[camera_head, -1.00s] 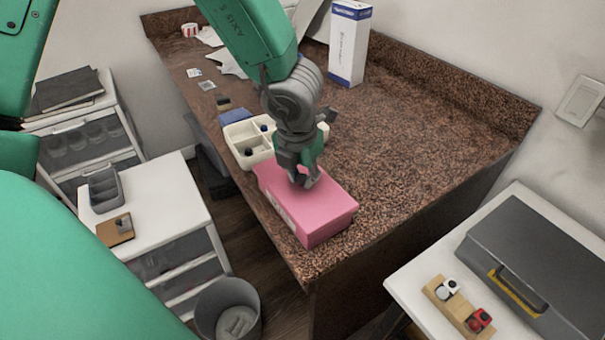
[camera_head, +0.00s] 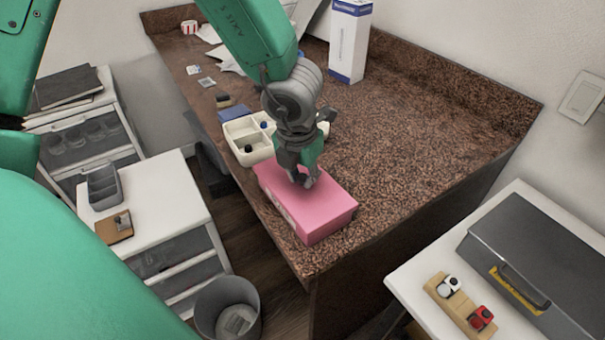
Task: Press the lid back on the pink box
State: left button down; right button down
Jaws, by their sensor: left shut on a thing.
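The pink box (camera_head: 322,218) lies on the speckled brown counter near its front edge. Its pink lid (camera_head: 325,199) covers the top; I see no clear gap between lid and box from here. My left gripper (camera_head: 305,182) points down at the far part of the lid, with its fingertips at the lid's top surface. Its fingers are close together, shut on the lid, though the fingers hide the spot they hold. My right gripper is not in view.
A cream divided tray (camera_head: 232,131) stands just behind the box, close to my gripper. A white and blue carton (camera_head: 347,45) stands at the back. The counter (camera_head: 420,130) right of the box is clear. A grey bin (camera_head: 208,300) is on the floor.

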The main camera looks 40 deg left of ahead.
pick_arm(q)
jog(key=shift+f, duration=0.35)
jog(key=c, duration=1.4)
grip_release()
jog(key=shift+o, duration=0.6)
jog(key=o, duration=0.4)
jog(key=shift+r, duration=0.1)
jog(key=shift+r+p, duration=3.35)
jog(key=shift+r, duration=0.15)
jog(key=shift+f, duration=0.1)
